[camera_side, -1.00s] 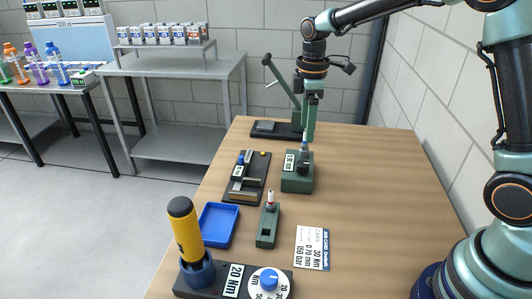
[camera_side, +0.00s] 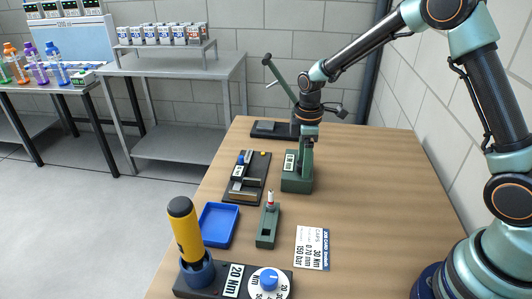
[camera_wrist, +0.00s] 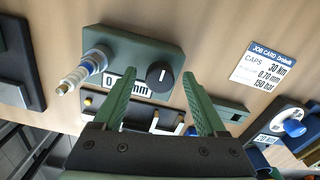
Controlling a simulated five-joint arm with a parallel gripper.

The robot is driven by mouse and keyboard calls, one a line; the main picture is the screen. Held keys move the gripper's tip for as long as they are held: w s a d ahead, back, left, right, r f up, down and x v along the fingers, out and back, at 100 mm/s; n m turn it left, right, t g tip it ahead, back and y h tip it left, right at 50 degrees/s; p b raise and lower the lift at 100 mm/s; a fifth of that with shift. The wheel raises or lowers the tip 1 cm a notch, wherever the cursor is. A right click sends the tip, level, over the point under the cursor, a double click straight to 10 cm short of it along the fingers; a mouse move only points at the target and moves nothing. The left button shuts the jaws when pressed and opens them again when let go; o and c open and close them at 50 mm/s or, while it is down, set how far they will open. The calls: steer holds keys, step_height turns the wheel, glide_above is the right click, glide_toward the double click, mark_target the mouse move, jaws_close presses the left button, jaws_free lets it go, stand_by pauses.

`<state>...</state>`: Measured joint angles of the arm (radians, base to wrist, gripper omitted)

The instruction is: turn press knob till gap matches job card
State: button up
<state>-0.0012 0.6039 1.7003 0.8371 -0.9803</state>
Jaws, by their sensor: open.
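The green press block (camera_wrist: 140,45) lies below my gripper (camera_wrist: 158,80) in the wrist view. Its black round knob (camera_wrist: 160,74), with a white line mark, appears between my two green fingers. My gripper is open, and I cannot tell whether a finger touches the knob. The label (camera_wrist: 115,85) reads 0 to mm, its middle digits hidden by my left finger. A metal post (camera_wrist: 82,72) stands on the block. In the side view my gripper (camera_side: 307,160) is over the block (camera_side: 297,185). The job card (camera_wrist: 268,65) reads CAPS, 30 Nm, 0.70 mm, 150 bar.
A lever press (camera_side: 290,90) stands behind the block. A dark fixture (camera_side: 245,185), a blue tray (camera_side: 215,240), a small green holder (camera_side: 268,228) and a torque unit with yellow-handled tool (camera_side: 185,230) are nearby. The table's right side (camera_side: 375,180) is clear.

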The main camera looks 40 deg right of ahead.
jaws_close()
steer(key=m, duration=0.7)
steer(key=shift+m, duration=0.3)
steer(key=m, duration=0.3)
steer(key=shift+m, duration=0.3)
steer(key=shift+a+m, duration=0.1)
steer(key=shift+m, duration=1.8)
